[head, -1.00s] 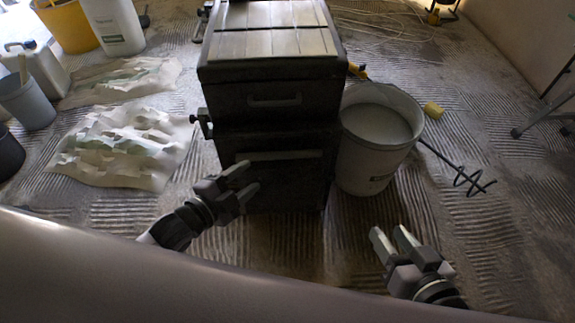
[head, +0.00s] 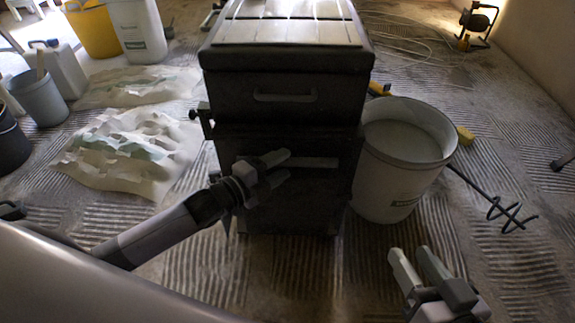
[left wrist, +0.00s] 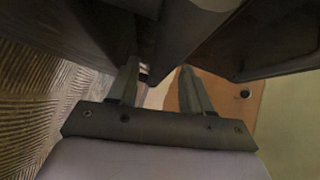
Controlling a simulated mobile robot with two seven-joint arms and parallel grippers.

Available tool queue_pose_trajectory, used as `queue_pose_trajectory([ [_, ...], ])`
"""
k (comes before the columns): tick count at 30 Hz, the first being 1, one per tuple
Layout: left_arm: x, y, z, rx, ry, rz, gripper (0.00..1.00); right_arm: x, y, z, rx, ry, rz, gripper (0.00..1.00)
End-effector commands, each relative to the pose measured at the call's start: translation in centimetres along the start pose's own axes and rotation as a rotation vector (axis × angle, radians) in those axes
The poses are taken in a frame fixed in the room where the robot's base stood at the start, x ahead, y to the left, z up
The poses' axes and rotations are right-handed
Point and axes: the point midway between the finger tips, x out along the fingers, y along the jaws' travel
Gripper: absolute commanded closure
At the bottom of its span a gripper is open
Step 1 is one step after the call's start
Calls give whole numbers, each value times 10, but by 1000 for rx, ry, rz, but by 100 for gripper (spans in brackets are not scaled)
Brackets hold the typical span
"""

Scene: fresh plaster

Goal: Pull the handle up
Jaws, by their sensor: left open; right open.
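A dark cabinet (head: 285,190) stands in front of me. A bar-shaped handle (head: 285,97) is on its upper front, and a long light strip (head: 318,162) runs across lower down. I cannot tell which one the task means. My left gripper (head: 289,166) is open in front of the lower strip and covers its left part; whether it touches is unclear. In the left wrist view, the open fingers (left wrist: 160,75) point at dark panels close by, with nothing clearly between them. My right gripper (head: 412,252) is open and empty, low at the right, away from the cabinet.
A white bucket (head: 385,185) stands close against the cabinet's right side. A stirring rod (head: 495,205) lies to its right. Crumpled sheets (head: 125,150) and several containers, including a grey bucket (head: 40,100), are at the left. The ridged floor before the cabinet is clear.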

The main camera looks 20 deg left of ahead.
Motion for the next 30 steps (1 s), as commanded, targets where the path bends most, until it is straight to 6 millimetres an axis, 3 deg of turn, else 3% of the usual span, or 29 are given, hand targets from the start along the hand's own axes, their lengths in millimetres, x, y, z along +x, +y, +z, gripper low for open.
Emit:
queue_pose_trajectory([
  [6,22,1,0,-1,0,-1,51,-3,5,2,-46,27,19,57],
  [17,27,0,0,-1,-1,1,51,-5,6,-2,-60,42,26,57],
  [18,27,0,0,-2,0,1,54,-5,6,-2,-59,42,25,57],
  [22,27,0,0,-2,0,1,96,-5,6,-2,-59,41,25,57],
  [23,27,0,0,-2,0,1,100,-5,6,-2,-59,41,25,57],
  [30,27,-2,-2,-2,0,0,100,-6,5,-3,-54,38,22,57],
])
